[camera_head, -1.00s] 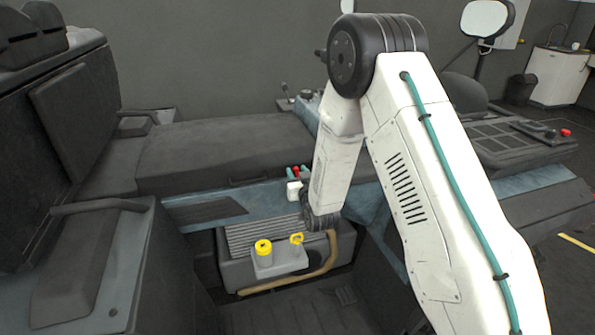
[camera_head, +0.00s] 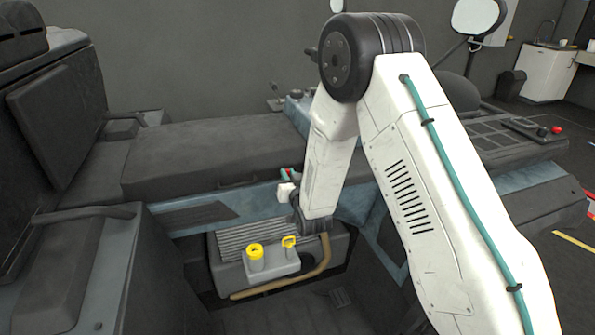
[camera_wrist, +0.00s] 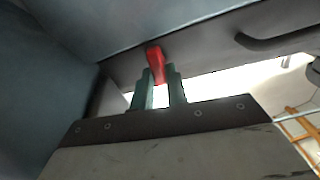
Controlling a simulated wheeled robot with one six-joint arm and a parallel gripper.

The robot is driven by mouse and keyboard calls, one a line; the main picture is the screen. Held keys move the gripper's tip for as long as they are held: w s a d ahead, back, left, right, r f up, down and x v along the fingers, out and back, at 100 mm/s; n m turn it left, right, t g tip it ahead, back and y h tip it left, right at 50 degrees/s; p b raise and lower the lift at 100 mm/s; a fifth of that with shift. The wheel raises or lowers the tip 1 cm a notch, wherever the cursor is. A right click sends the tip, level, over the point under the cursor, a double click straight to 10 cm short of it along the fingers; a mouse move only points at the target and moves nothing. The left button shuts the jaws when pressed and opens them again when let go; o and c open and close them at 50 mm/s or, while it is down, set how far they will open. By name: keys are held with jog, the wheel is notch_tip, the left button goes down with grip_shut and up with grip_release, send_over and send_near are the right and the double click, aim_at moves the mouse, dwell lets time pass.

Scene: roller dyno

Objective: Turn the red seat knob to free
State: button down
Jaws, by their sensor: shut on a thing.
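The red seat knob (camera_wrist: 155,61) stands out from the dark underside of the seat base in the wrist view. My gripper (camera_wrist: 160,78) has its two grey-green fingers on either side of the knob, shut on it. The knob's exact turn and any markings are too small or hidden to read.
The dark seat cushion (camera_head: 205,150) lies above the knob. Below is a grey box with yellow caps (camera_head: 255,251) and a tan hose (camera_head: 300,284). A dark handle (camera_wrist: 275,42) is right of the knob in the wrist view.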

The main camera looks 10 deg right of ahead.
jog(key=c, duration=1.4)
grip_release()
jog(key=shift+c, duration=0.2)
jog(key=s, duration=0.7)
jog(key=shift+s+d, duration=0.3)
jog(key=shift+s, duration=0.1)
